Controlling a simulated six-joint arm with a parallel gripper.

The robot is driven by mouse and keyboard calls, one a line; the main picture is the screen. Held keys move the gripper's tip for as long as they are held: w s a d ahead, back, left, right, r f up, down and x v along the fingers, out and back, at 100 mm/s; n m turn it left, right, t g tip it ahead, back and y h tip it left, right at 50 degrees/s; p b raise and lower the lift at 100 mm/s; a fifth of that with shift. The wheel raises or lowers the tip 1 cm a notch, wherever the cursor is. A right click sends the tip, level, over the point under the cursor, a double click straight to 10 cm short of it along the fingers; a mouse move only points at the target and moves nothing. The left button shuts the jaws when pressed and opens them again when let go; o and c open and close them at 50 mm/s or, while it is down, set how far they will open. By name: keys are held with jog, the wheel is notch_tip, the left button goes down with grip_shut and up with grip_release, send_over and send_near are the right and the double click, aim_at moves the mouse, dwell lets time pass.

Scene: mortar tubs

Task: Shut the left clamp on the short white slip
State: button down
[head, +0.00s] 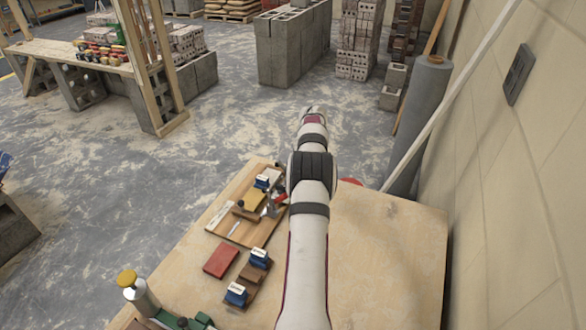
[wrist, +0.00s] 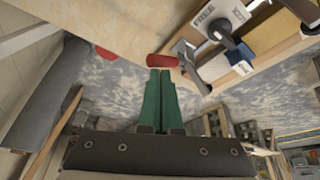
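A wooden board (head: 236,229) lies on the bench and carries dark metal clamp parts. A clamp with a red handle (head: 281,197) sits at the board's right side, beside my arm. In the wrist view the red handle (wrist: 162,60) lies just beyond my fingertips, with grey clamp metal (wrist: 190,66) to its right. A white slip (head: 219,214) with dark marks lies at the board's left. My gripper (wrist: 160,72) has its green fingers together at the handle; I cannot tell whether they touch it. My arm hides part of the clamp in the head view.
A yellow block (head: 255,200) and a blue block (head: 262,182) are at the board. A red slab (head: 220,261) and white-labelled blue blocks (head: 236,294) lie nearer. A bottle (head: 138,292) stands at front left. The bench's right part (head: 390,240) is clear.

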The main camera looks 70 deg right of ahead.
jog(key=shift+s+f, duration=0.15)
jog(key=shift+f, duration=0.2)
notch_tip(320, 180, up, 7)
jog(key=shift+r, duration=0.1)
dwell(0.4)
